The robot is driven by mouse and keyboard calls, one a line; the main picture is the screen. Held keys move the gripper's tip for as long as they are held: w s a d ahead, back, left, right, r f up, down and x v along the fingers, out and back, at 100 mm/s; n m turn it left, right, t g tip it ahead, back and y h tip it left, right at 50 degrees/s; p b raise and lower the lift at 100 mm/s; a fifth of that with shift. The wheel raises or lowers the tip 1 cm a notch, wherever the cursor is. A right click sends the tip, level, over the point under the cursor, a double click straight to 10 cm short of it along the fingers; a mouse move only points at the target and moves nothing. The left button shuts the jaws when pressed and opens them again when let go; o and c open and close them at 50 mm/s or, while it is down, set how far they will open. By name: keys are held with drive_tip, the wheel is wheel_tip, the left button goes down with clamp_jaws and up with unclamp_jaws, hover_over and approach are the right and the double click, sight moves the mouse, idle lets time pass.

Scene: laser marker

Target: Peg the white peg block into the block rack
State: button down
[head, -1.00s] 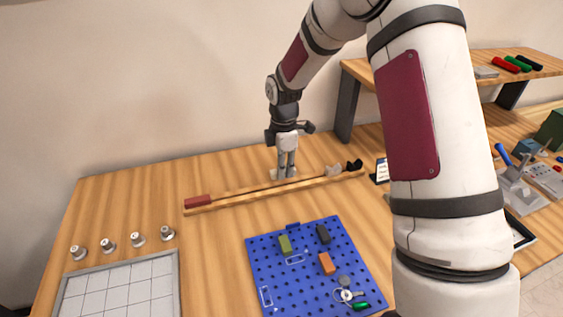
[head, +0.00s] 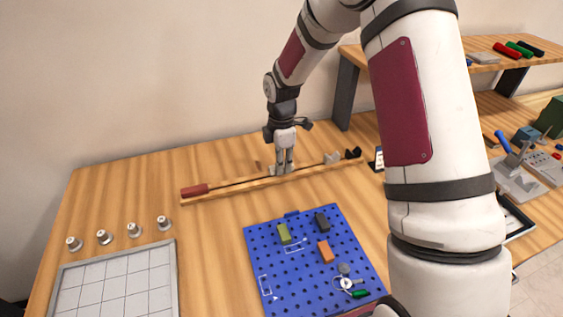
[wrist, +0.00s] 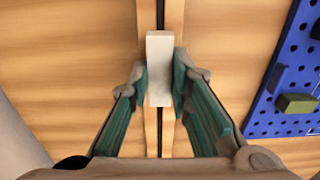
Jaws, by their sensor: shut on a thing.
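My gripper (head: 284,171) is shut on the white peg block (wrist: 160,55), which sits between the fingertips (wrist: 160,82) in the wrist view. In that view the block lies over the dark slot of a wooden rail (head: 232,189). I cannot tell whether it touches the rail. The blue perforated board (head: 262,250), which looks like the block rack, lies flat in front of the rail. It carries a green block (head: 284,233), a black block (head: 322,222) and an orange block (head: 326,252). In the wrist view the board's edge (wrist: 262,125) is at the right.
The rail bears a red piece (head: 194,190) at its left end and a black piece (head: 353,153) at its right end. Keys (head: 348,284) lie on the board's near right. A grey gridded tray (head: 118,290) and several metal knobs (head: 104,237) stand at the left.

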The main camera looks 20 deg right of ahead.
drive_tip(key=shift+f, duration=0.6)
drive_tip(key=c, duration=1.4)
unclamp_jaws()
wheel_tip(320, 180, up, 12)
